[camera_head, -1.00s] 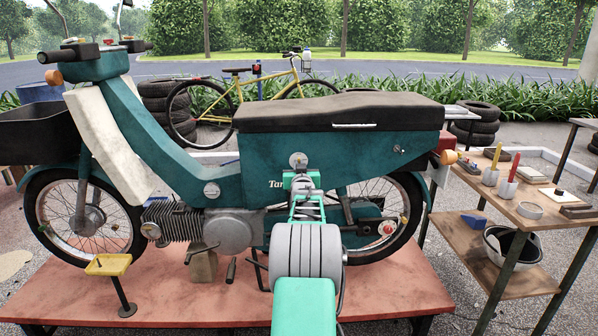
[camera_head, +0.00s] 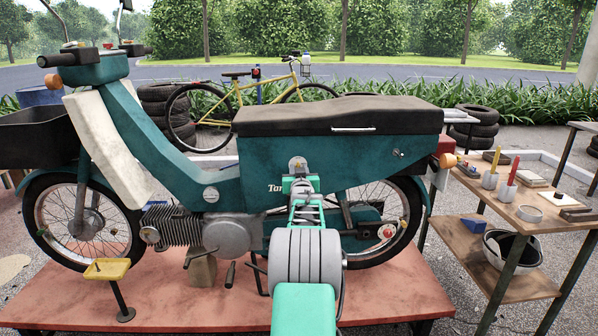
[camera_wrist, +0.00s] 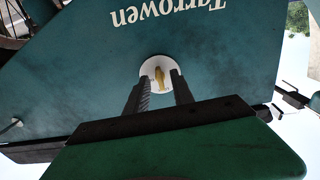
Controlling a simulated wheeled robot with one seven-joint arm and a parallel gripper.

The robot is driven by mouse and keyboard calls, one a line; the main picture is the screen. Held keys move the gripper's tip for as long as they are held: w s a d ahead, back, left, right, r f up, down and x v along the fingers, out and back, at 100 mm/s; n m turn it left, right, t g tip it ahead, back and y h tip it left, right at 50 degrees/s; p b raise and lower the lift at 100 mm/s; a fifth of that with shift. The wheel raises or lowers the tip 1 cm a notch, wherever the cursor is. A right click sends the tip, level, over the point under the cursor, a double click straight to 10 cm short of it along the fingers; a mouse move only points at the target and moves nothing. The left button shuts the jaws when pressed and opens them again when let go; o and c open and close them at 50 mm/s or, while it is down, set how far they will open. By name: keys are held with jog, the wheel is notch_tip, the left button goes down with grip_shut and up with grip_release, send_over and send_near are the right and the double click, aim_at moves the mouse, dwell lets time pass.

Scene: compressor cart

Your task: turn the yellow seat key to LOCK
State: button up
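The yellow seat key (camera_wrist: 160,78) stands in a pale round lock disc (camera_wrist: 153,70) on the teal side panel of the moped (camera_head: 230,180). In the wrist view the panel's lettering is upside down. My gripper (camera_wrist: 159,97) is open, with one dark finger on each side of the key. The fingertips overlap the disc's edge; I cannot tell whether they touch the key. In the head view my gripper (camera_head: 299,180) is just below the disc (camera_head: 297,162) and hides part of the panel lettering. The key cannot be made out there, and no LOCK marking is legible.
The moped stands on a low red platform (camera_head: 180,290). Its dark seat (camera_head: 340,113) overhangs the panel above my gripper. A small yellow tray on a stand (camera_head: 107,269) is at the front left. A wooden workbench (camera_head: 525,212) with cups and tools stands at the right.

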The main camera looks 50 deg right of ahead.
jog(key=v, duration=0.7)
jog(key=shift+s+a, duration=0.2)
jog(key=shift+s, duration=0.1)
jog(key=w+a+r+n+y+p, duration=0.1)
jog(key=w+a+r+y+p, duration=0.15)
jog(key=a, duration=0.55)
jog(key=w+a+r+n+y+p, duration=0.1)
jog(key=w+a+n+y+p, duration=0.2)
jog(key=a, duration=0.4)
jog(key=a+n+g+y+p, duration=0.15)
jog(key=a+y+p, duration=0.3)
jog(key=a, duration=1.35)
jog(key=s+a+r+n+g+y+p, duration=0.1)
jog(key=s+a+n+g+y+p, duration=0.35)
jog(key=a, duration=1.05)
jog(key=s+a+g+p, duration=0.1)
jog(key=s+a+p, duration=0.1)
jog(key=s+a, duration=0.3)
jog(key=s+a+g+p, duration=0.1)
jog(key=s+a, duration=0.4)
jog(key=s, duration=0.7)
jog(key=shift+f+g+h+p, duration=0.3)
jog(key=shift+h+p, duration=0.15)
jog(key=shift+p, duration=0.2)
